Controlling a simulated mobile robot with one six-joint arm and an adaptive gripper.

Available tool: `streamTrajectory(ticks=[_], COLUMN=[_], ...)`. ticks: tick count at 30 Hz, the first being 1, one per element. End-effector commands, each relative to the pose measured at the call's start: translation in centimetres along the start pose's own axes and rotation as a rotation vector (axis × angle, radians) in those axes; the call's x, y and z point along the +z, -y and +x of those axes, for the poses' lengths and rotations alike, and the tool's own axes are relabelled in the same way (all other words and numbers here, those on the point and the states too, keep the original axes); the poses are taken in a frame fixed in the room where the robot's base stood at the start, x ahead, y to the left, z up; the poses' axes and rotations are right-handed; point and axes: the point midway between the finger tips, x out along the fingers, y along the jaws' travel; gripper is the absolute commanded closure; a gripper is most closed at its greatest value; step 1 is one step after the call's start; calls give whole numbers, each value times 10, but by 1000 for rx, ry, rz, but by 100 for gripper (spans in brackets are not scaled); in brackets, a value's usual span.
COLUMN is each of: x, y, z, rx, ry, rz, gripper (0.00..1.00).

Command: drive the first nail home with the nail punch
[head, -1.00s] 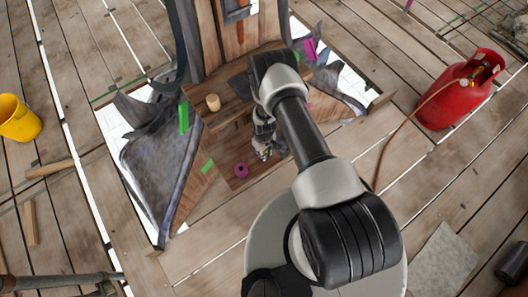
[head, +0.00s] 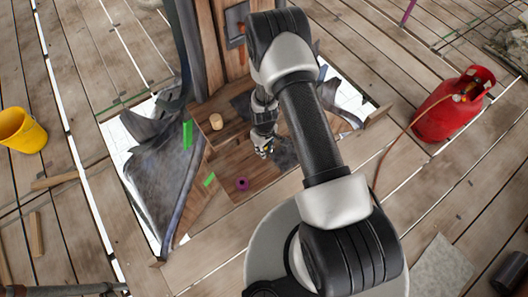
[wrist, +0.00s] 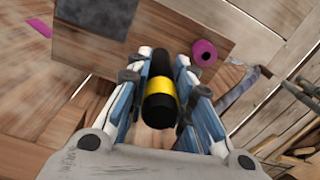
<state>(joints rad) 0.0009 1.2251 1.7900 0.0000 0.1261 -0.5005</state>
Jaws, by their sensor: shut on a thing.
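My gripper (head: 263,148) hangs over the wooden deck of the spire base, right of and beyond the purple ring (head: 242,184). In the wrist view my gripper (wrist: 165,100) is shut on a black cylindrical tool with a yellow band, which looks like the nail punch (wrist: 160,92). The punch points away from the wrist, over the edge of a wooden board (wrist: 120,50). The purple ring (wrist: 204,53) lies on that board, to the right of the punch. I cannot make out any nail; the punch's tip is hard to separate from the dark background.
A short pale wooden cylinder (head: 216,121) stands on the deck left of my gripper. Grey sheet metal (head: 155,190) flanks the spire base. A red gas bottle (head: 452,107) with a hose stands right, a yellow bucket (head: 22,127) left. Open planks lie around.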

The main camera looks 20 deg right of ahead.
Motion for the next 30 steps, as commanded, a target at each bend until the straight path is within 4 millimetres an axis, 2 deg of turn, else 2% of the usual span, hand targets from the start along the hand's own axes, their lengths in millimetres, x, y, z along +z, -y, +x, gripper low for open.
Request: streamTrajectory(ticks=[3, 10, 14, 17, 21, 27, 30], x=[0, -3, -10, -16, -18, -7, 1], y=[0, -1, -6, -9, -10, -4, 1], z=[-12, -23, -52, -90, -152, -233, -263], rx=[1, 1, 4, 5, 5, 3, 2], ry=[-1, -3, -7, -10, -11, -8, -6], rz=[0, 10, 52, 112, 214, 356, 413], gripper=[100, 100, 100, 100, 100, 100, 100])
